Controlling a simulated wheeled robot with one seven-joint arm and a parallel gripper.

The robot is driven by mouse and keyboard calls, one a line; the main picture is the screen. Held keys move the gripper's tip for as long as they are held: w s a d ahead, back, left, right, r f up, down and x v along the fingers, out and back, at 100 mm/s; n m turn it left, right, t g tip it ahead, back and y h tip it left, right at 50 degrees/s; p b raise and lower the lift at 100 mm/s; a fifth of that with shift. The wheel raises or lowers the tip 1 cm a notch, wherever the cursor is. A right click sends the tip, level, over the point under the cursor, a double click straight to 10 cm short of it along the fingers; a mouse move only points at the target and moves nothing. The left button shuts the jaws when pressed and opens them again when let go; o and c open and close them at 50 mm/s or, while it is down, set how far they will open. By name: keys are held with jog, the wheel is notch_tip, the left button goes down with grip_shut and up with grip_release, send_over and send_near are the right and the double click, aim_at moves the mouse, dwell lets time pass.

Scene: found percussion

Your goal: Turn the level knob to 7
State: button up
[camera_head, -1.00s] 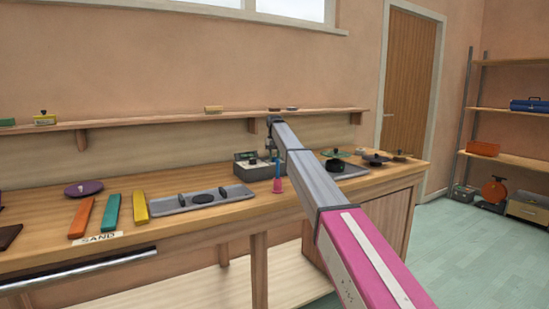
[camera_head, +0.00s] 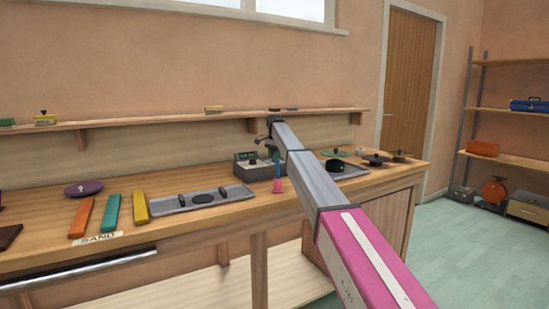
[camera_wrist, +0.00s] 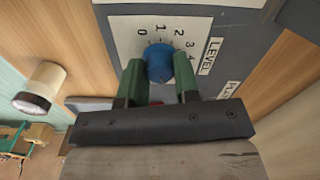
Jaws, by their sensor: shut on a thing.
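The level knob (camera_wrist: 159,62) is a blue round knob on a grey box (camera_wrist: 235,50), set on a white dial plate. The numbers 0 to 4 show around it, and the rest of the scale is hidden by my fingers. The word LEVEL stands beside the plate. My gripper (camera_wrist: 161,70) has its two green fingers on either side of the knob and is shut on it. I cannot make out a pointer mark on the knob. In the head view, the grey box (camera_head: 246,171) stands on the workbench, partly behind my arm.
A pink and blue item (camera_head: 278,182) stands just in front of the box. A grey tray (camera_head: 225,199) lies to the left, beside coloured bars (camera_head: 140,206). Several discs (camera_head: 376,159) stand to the right. A wall shelf (camera_head: 180,122) runs behind.

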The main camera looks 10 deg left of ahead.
jog(key=shift+m, duration=1.7)
jog(key=o, duration=0.9)
jog(key=shift+r, duration=0.2)
notch_tip(320, 180, up, 10)
jog(key=shift+r, duration=0.25)
